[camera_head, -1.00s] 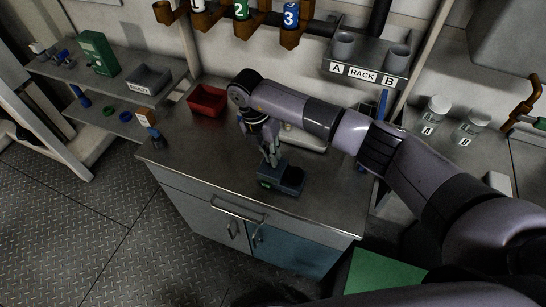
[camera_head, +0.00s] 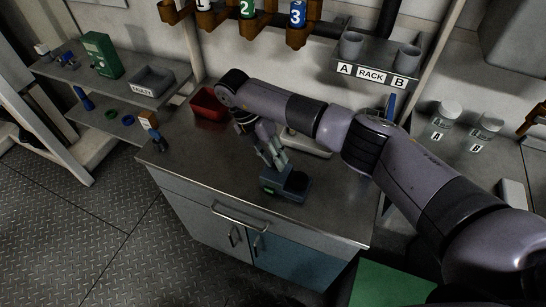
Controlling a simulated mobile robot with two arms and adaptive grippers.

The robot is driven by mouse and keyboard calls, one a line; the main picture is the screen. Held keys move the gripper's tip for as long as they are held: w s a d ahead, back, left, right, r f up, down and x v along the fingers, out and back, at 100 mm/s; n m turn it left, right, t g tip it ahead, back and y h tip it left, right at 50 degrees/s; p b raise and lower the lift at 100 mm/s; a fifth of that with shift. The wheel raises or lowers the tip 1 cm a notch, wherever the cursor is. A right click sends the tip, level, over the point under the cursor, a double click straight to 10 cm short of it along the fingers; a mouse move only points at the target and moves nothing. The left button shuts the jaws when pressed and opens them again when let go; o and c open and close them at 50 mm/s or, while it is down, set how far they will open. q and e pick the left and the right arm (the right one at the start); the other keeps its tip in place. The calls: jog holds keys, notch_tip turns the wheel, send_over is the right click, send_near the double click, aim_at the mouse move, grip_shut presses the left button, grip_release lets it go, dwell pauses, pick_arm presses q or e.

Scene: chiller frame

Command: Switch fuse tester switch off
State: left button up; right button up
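The fuse tester appears to be the small dark box (camera_head: 285,184) with a teal-green front, on the metal worktop near its front edge. Its switch is too small or hidden to make out. My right gripper (camera_head: 277,162) comes down from the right arm and is at the back left of the box's top, very close to it or touching; I cannot tell which. Its fingers look close together, but whether they are shut is unclear. My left gripper is not in view.
A red bin (camera_head: 208,104) stands at the worktop's back left. A grey bin (camera_head: 152,81) and a green box (camera_head: 102,55) are on the left shelf. The A/B rack (camera_head: 372,75) is on the back wall.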

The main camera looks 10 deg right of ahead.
jog(key=shift+w+a, duration=0.1)
jog(key=v, duration=0.8)
jog(key=shift+f, duration=0.1)
dwell(0.6)
